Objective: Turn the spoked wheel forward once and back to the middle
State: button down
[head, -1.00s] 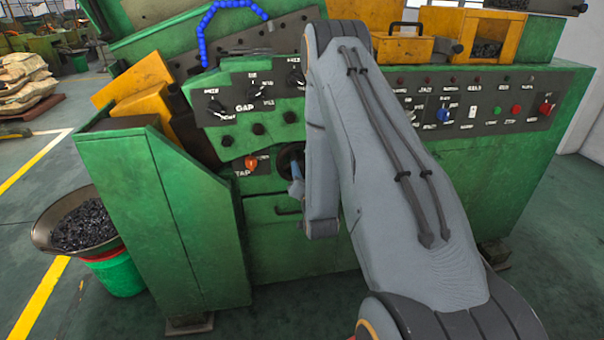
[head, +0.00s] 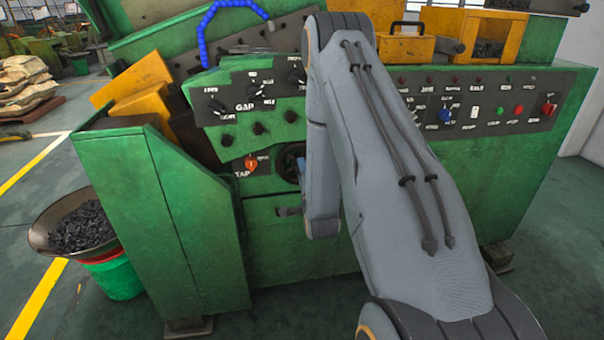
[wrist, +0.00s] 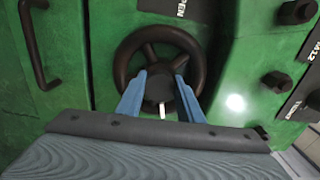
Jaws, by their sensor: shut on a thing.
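The spoked wheel (wrist: 190,46) is a dark handwheel on the green machine front, seen nearly face-on in the wrist view. In the head view only its left part (head: 287,160) shows, and my arm hides the rest. My gripper (wrist: 160,84) has its two blue fingers on either side of the wheel's hub (wrist: 158,92), reaching in among the spokes. It is shut on the wheel. The fingertips' exact contact is hard to make out. In the head view my arm mostly hides the gripper.
A bar handle (wrist: 36,45) stands left of the wheel in the wrist view. Dark knobs (wrist: 277,82) stick out at its right. A bin of dark parts (head: 82,228) stands at the left.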

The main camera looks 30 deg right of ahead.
jog(key=m, duration=0.4)
jog(key=shift+m+b, duration=0.3)
jog(key=shift+d+r+m, duration=0.1)
jog(key=shift+m, duration=1.5)
jog(key=shift+s, duration=0.1)
jog(key=c, duration=1.2)
grip_release()
jog(key=shift+b+v, duration=0.85)
jog(key=shift+v, duration=3.05)
